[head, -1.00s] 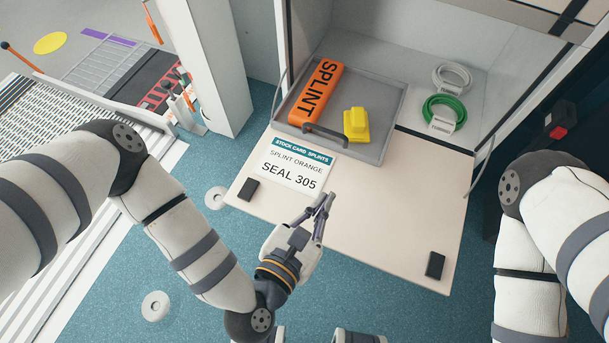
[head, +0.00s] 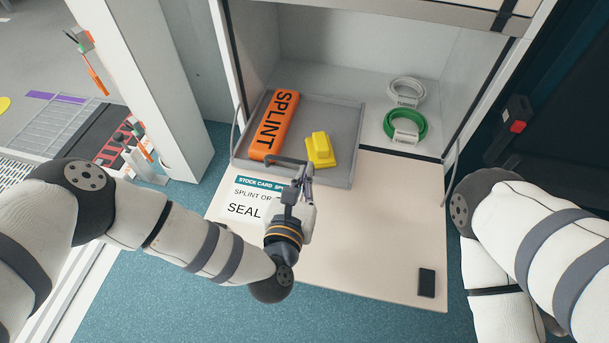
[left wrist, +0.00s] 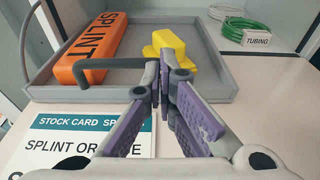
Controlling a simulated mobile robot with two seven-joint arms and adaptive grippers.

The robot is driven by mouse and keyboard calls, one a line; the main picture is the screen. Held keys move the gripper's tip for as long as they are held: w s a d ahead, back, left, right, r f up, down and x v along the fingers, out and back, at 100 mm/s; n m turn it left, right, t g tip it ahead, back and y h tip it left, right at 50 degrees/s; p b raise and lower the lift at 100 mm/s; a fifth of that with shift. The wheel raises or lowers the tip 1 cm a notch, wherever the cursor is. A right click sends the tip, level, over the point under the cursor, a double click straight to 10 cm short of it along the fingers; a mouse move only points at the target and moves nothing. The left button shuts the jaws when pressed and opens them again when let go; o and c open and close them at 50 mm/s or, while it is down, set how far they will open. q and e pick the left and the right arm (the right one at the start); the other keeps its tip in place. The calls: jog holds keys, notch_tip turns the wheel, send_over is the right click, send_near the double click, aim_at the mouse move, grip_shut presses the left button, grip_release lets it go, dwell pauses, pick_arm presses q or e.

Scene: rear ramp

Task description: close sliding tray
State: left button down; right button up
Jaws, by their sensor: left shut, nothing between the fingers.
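The grey sliding tray (head: 343,118) sits partly inside the cabinet, and its front part sticks out over the lowered flap. It holds an orange splint (head: 277,125) and a yellow block (head: 320,150). A dark handle (head: 284,160) is on its front edge. My left gripper (head: 304,170) is shut and empty at the tray's front, just right of the handle. In the left wrist view its fingertips (left wrist: 165,68) overlap the front wall of the tray (left wrist: 215,88) beside the handle (left wrist: 98,66); contact cannot be told. My right gripper is out of view.
The pale flap (head: 350,245) lies open with a stock card (head: 238,197), partly hidden by my left arm, and a black latch (head: 426,284). White tubing (head: 405,92) and green tubing (head: 404,127) lie right of the tray in the cabinet. A white post (head: 145,80) stands left.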

pick_arm(q)
jog(key=shift+w, duration=0.15)
jog(key=b, duration=1)
send_near(321, 120)
jog(key=w+r, duration=0.1)
jog(key=w+d+r, duration=0.2)
jog(key=w, duration=0.1)
jog(key=shift+d+r, duration=0.1)
jog(key=shift+r, duration=0.05)
jog(key=shift+w+d+r+b, duration=0.15)
jog(key=shift+w+d+b, duration=0.1)
jog(key=shift+w+b, duration=0.35)
jog(key=shift+w+r, duration=0.2)
jog(key=shift+r, duration=0.05)
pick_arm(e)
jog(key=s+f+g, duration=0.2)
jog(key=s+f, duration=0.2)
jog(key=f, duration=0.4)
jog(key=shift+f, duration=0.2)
pick_arm(q)
jog(key=shift+r, duration=0.1)
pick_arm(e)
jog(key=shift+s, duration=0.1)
